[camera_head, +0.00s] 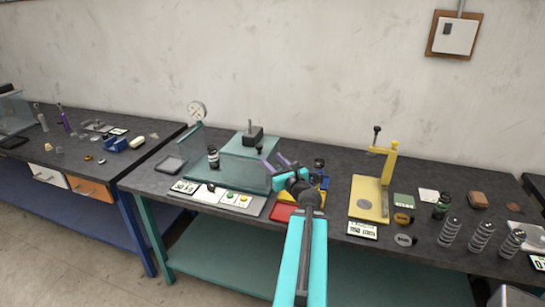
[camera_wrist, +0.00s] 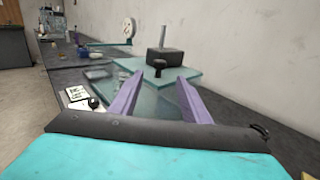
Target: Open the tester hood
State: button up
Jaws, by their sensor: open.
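The tester is a teal bench device with a clear, greenish hood (camera_head: 244,171), which looks lowered. A small black knob (camera_head: 259,149) stands at the hood's right side; the knob also shows in the wrist view (camera_wrist: 159,66). My gripper (camera_head: 274,160) is open, with its two purple fingers pointing toward the knob from the right front. In the wrist view, the knob appears between the fingertips (camera_wrist: 170,76) or just beyond them. I cannot tell whether they touch it. A dark block with a post (camera_head: 252,136) stands behind the knob.
A round dial gauge (camera_head: 197,112) stands at the tester's back left. A yellow press (camera_head: 371,195) and several coil springs (camera_head: 481,236) stand to the right. Red and blue bins sit partly under my arm.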

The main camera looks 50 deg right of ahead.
jog(key=shift+p+v, duration=0.8)
jog(key=shift+p, duration=1.95)
jog(key=shift+r, duration=0.1)
